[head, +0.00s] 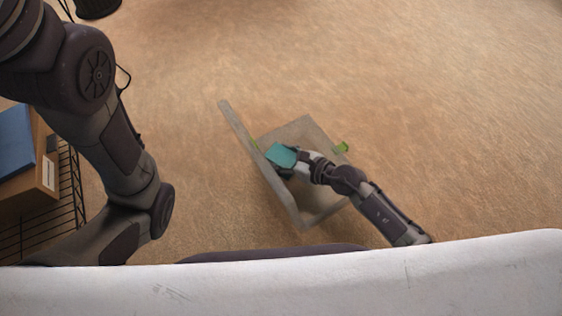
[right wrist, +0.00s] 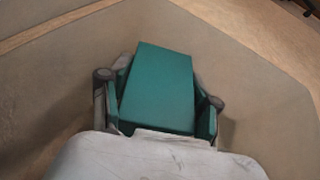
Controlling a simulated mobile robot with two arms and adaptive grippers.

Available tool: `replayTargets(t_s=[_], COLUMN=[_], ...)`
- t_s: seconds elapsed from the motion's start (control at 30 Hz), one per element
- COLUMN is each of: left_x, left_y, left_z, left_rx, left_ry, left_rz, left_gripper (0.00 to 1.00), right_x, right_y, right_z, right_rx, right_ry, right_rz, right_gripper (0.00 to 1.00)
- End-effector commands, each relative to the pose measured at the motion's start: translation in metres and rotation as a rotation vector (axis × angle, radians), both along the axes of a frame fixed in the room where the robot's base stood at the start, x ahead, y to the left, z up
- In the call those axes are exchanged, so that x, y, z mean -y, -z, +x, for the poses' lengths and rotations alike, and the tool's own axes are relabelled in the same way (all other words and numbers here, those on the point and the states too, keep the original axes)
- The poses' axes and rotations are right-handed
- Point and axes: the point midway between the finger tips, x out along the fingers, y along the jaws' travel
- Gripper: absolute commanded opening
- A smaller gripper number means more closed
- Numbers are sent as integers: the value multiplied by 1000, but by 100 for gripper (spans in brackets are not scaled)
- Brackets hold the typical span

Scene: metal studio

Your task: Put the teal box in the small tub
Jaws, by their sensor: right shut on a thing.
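The teal box (head: 281,155) is held by my right gripper (head: 287,168), which is shut on it, in the head view. In the right wrist view the teal box (right wrist: 158,88) sits between the two fingers of the right gripper (right wrist: 157,105). The small tub (head: 322,212) is a grey open container on the floor, with green parts at its sides. The box and gripper are over the tub's opening, and the tub's walls (right wrist: 255,75) surround them in the right wrist view. I cannot tell whether the box touches the tub's bottom. My left gripper is out of view.
A wire rack (head: 65,190) with a cardboard box (head: 35,180) and a blue item (head: 14,140) stands at the left. A dark basket (head: 97,8) is at the top left. The brown floor right of the tub is clear.

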Motion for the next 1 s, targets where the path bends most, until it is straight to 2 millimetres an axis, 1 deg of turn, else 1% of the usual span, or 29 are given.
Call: replayTargets(t_s=[0.03, 0.3, 0.33, 0.4, 0.43, 0.77, 0.87, 1.0], left_x=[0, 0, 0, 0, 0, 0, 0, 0], left_y=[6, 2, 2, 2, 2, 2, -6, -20], left_z=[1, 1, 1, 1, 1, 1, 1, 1], left_rx=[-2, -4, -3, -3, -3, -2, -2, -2], left_ry=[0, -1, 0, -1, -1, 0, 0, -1], left_rz=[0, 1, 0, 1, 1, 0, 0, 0], left_gripper=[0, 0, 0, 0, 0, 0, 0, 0], right_x=[0, 0, 0, 0, 0, 0, 7, 25], right_y=[4, 2, 3, 2, 2, 1, -4, -15], right_z=[0, 0, 0, 0, 0, 0, -6, -20], right_rx=[2, 1, 0, 0, 0, 1, -1, -1], right_ry=[0, 0, -1, -1, -1, 0, 0, 0], right_rz=[1, 1, 2, 1, 1, 0, -2, -5], right_gripper=[23, 23, 65, 76, 80, 80, 80, 80])
